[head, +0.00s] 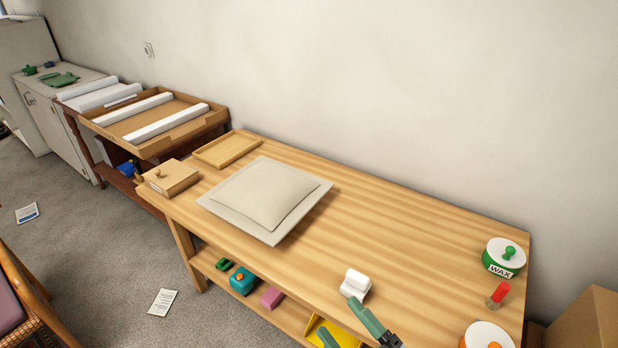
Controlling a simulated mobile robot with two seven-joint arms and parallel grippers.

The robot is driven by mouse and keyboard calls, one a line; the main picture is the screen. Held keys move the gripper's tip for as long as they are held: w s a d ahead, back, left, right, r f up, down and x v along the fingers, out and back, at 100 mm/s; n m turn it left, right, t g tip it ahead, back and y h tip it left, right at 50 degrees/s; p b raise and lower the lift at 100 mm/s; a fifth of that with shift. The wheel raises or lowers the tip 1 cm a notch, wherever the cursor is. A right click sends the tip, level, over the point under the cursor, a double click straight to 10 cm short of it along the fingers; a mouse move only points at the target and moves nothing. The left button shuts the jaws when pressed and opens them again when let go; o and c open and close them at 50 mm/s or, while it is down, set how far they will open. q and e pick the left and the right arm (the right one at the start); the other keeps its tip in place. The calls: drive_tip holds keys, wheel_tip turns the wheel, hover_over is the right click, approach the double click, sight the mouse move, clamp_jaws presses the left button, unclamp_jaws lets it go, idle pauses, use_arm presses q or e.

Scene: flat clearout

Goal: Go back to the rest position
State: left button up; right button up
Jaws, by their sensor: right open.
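My right gripper (338,315) comes in at the bottom edge, with its grey-green fingers spread apart and nothing visible between them. Its dark body is cut off by the frame. One fingertip overlaps in the picture the lower edge of a small white object (355,281) near the front edge of the wooden table (400,222); I cannot tell whether they touch. My left gripper is not in view.
Small items sit on the lower shelf. The table's middle right is clear.

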drive_tip(key=s+d+f+m+g+h, duration=0.1)
drive_tip(key=s+d+f+m+h, duration=0.25)
drive_tip(key=f+m, duration=0.3)
drive_tip(key=s+d+f+m+g+h, duration=0.1)
drive_tip(key=s+d+f+m+h, duration=0.1)
drive_tip(key=d+f+m+h, duration=0.4)
drive_tip(key=s+d+f+m+g+h, duration=0.1)
drive_tip(key=s+d+f+m+g, duration=0.1)
drive_tip(key=s+f, duration=0.3)
drive_tip(key=s+d+f+m+g, duration=0.2)
drive_tip(key=s+f+m+g, duration=0.1)
drive_tip(key=s+f, duration=0.3)
drive_tip(key=shift+s+d+m+g+h+p, duration=0.35)
drive_tip(key=shift+s+d+m+p, duration=0.1)
drive_tip(key=shift+s, duration=0.55)
